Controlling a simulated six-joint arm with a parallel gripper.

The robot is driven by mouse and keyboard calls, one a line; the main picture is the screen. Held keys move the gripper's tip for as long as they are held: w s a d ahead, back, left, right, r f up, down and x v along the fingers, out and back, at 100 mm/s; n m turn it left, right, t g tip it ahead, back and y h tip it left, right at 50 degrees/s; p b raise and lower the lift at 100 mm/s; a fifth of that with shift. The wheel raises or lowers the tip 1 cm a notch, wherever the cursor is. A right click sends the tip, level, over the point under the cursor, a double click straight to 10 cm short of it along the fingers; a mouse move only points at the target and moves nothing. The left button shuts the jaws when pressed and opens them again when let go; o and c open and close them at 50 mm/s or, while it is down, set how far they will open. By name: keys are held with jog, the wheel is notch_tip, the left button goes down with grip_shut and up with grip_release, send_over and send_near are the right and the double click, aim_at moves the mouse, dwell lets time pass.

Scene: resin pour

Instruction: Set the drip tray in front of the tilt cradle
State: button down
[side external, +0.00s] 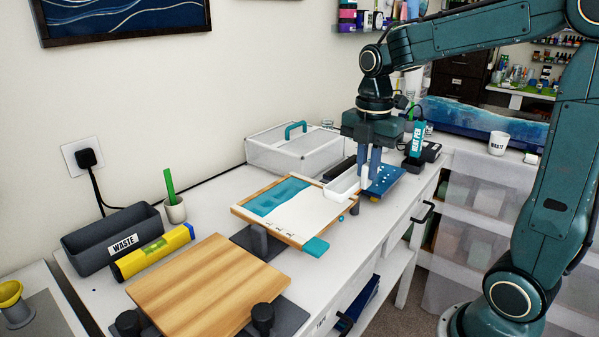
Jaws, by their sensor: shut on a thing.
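My gripper (369,182) points down over the back right part of the bench and is shut on a small white trough, which looks like the drip tray (342,188). The tray sits at the right edge of a tilted panel and extends left from my fingers. Whether it touches the bench is not clear. The panel (311,215), wood-framed with teal and white paint, rests on a dark stand (259,240) that looks like the tilt cradle. The panel hides most of the stand. A teal block (316,246) is at the panel's near right corner.
A blue spotted pad (386,184) lies under my fingers. A heat pen (417,140) stands behind. A clear-lidded box (293,152) is at the back. A wooden board (208,287), yellow level (152,252) and waste bin (112,238) fill the near left. Bare bench (326,268) shows along the right edge.

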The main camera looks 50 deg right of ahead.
aim_at(366, 185)
notch_tip(366, 185, down, 13)
jog(key=shift+r, duration=0.15)
jog(key=shift+f, duration=2.15)
jog(key=shift+f, duration=0.15)
jog(key=c, duration=1.5)
grip_release()
jog(key=shift+o, duration=0.2)
jog(key=shift+r, duration=0.2)
jog(key=shift+r, duration=6)
